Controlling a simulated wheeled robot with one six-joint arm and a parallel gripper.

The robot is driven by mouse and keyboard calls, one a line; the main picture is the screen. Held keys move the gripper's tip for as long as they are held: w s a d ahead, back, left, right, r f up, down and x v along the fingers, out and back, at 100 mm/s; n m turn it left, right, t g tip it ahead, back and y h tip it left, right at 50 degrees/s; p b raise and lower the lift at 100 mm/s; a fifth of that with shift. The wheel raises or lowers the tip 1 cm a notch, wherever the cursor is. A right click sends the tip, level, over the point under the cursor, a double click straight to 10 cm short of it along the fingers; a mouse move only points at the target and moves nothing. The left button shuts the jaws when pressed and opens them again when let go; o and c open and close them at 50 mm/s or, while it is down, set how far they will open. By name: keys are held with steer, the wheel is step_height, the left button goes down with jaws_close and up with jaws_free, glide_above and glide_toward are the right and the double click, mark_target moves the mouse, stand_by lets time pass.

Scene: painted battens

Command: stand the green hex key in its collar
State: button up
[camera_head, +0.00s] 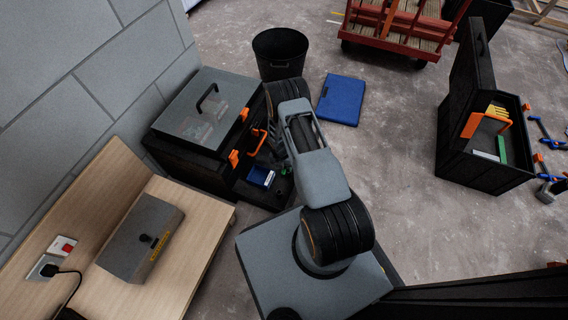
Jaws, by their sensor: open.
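I cannot make out a green hex key or its collar in the head view.
A wooden bench (190,205) with a grey box (140,238) stands at left against a block wall. A black bin (280,66), a blue case (341,100) and a red cart (405,42) are farther off. Concrete floor (410,140) is clear between case and right toolbox.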

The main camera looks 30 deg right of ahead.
steer(key=shift+f, duration=0.1)
jaws_close()
stand_by(0.8)
steer(key=shift+r, duration=0.2)
step_height(320, 180, up, 14)
steer(key=p, duration=1.1)
steer(key=shift+f, duration=0.15)
stand_by(1.5)
stand_by(0.7)
